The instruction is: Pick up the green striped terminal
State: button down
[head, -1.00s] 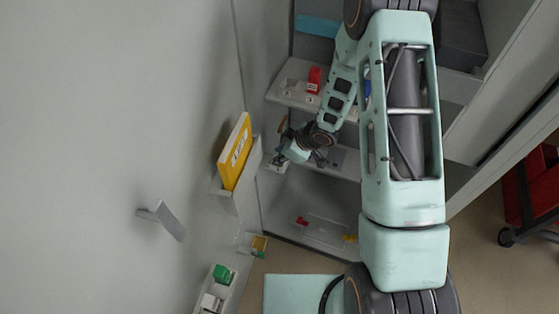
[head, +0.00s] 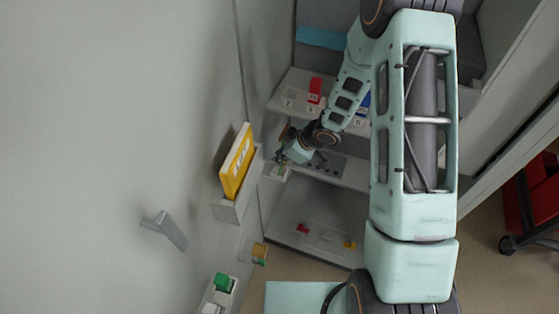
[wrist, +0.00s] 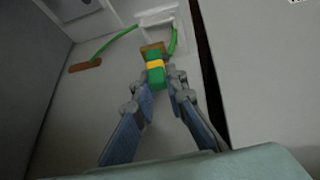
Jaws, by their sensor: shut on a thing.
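The green striped terminal (wrist: 155,72) is a small green block with a yellow band, seen in the middle of the wrist view. My gripper (wrist: 160,80) is shut on it, one finger on each side. A brown end piece (wrist: 152,48) sits at its far end, and a green cable (wrist: 120,40) curves beside it to another brown piece (wrist: 85,66). In the head view my gripper (head: 282,161) is low at the left end of a shelf, with a bit of green just below it. The fingers are too small there to make out.
A yellow binder (head: 237,163) stands in a wall holder left of my gripper. A red block (head: 315,90) is on the shelf above. Red and yellow pieces lie on the lower shelf (head: 320,240). A green block (head: 223,282) is at the lower left.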

notch_tip(320, 180, up, 24)
jog(key=p, duration=1.3)
jog(key=shift+s, duration=0.15)
jog(key=shift+a, duration=0.1)
jog(key=shift+s, duration=0.1)
